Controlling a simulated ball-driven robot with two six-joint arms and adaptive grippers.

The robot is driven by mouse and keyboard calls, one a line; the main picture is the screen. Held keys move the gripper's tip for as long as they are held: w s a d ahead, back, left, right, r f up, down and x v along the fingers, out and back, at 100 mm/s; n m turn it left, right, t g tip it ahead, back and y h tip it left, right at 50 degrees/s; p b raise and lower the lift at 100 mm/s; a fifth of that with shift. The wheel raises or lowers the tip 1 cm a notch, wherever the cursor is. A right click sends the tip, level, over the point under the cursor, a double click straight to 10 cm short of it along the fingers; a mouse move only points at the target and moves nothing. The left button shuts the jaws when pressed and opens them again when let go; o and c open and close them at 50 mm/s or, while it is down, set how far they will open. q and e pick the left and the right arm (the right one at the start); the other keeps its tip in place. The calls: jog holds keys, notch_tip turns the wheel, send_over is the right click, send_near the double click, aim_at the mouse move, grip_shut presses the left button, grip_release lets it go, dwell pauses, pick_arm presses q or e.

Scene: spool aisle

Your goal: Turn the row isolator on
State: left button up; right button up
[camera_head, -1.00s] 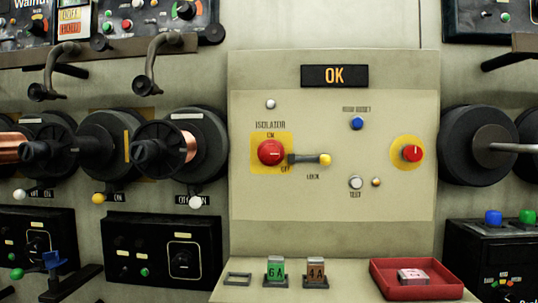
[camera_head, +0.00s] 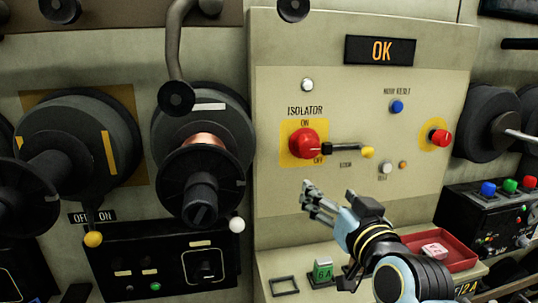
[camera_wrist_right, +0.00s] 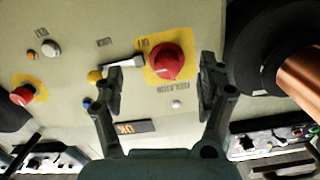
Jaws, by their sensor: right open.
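The isolator knob (camera_head: 306,143) is red on a yellow plate, with ON above and OFF at lower right. Its pointer setting is too small to tell. A lock bar (camera_head: 345,148) with a yellow end (camera_head: 367,152) lies right of it, its inner end close to the knob. My right gripper (camera_head: 314,200) is open and empty, below the knob in the head view. In the right wrist view the knob (camera_wrist_right: 167,62) shows between the open fingers (camera_wrist_right: 162,72), apart from both; the bar's yellow end (camera_wrist_right: 94,75) is beside one finger. My left gripper is out of view.
The panel display (camera_head: 381,50) reads OK. A blue button (camera_head: 397,107) and another red knob (camera_head: 440,137) are to the right. A spool (camera_head: 200,185) juts out at left.

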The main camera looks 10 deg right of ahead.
send_near(310, 149)
jog(key=shift+t, duration=0.3)
jog(key=w, duration=0.3)
jog(key=w+b, duration=0.1)
jog(key=w, duration=0.2)
jog(key=w+b, duration=0.1)
jog(key=w, duration=0.2)
jog(key=shift+w+f, duration=0.15)
jog(key=shift+f, duration=0.25)
jog(key=shift+w+a+r+b, duration=0.1)
jog(key=shift+w+b, duration=0.2)
jog(key=shift+w, duration=0.15)
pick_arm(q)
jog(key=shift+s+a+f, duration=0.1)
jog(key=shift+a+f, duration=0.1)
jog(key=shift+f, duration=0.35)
pick_arm(e)
jog(key=shift+c, duration=0.3)
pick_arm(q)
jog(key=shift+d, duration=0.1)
pick_arm(e)
jog(key=c, duration=1.1)
